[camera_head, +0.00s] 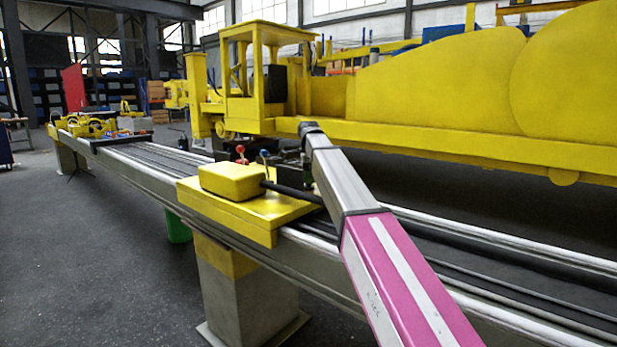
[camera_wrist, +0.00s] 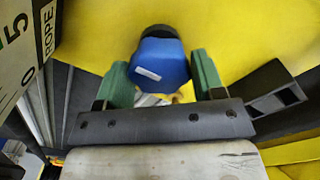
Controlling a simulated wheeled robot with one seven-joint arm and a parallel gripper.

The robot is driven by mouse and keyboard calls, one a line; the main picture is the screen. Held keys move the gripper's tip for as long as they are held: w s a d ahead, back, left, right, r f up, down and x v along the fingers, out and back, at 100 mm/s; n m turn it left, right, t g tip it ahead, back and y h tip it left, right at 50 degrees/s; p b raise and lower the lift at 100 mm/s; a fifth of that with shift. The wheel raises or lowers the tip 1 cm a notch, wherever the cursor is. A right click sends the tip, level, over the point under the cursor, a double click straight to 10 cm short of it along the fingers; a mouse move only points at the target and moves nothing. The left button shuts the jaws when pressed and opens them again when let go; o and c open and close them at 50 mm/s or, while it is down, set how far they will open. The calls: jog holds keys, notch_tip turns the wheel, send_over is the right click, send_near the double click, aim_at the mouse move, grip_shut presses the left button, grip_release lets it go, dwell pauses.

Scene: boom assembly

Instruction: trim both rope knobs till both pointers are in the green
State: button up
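In the wrist view a blue knob (camera_wrist: 158,66) with a dark round end sits between the two green fingers of my gripper (camera_wrist: 161,72). The fingers stand close on both sides of it; whether they press on it is unclear. In the head view two small knobs, one red (camera_head: 240,149) and one blue (camera_head: 264,153), stand behind the yellow block (camera_head: 232,180). My gripper there is mostly hidden by my arm. A pale panel marked "ROPE" with numerals (camera_wrist: 22,50) is cut off at the wrist view's left edge.
The yellow plate (camera_head: 270,222) lies across long metal rails (camera_head: 150,165) on a concrete post (camera_head: 240,295). A large yellow machine (camera_head: 450,90) stands behind the rails. A green bin (camera_head: 178,228) is below.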

jog(key=shift+n, duration=0.3)
jog(key=n, duration=0.3)
jog(key=shift+n, duration=0.3)
jog(key=n, duration=0.3)
jog(key=shift+n, duration=0.4)
jog(key=n, duration=0.4)
jog(key=shift+n, duration=1.8)
jog(key=o, duration=0.9)
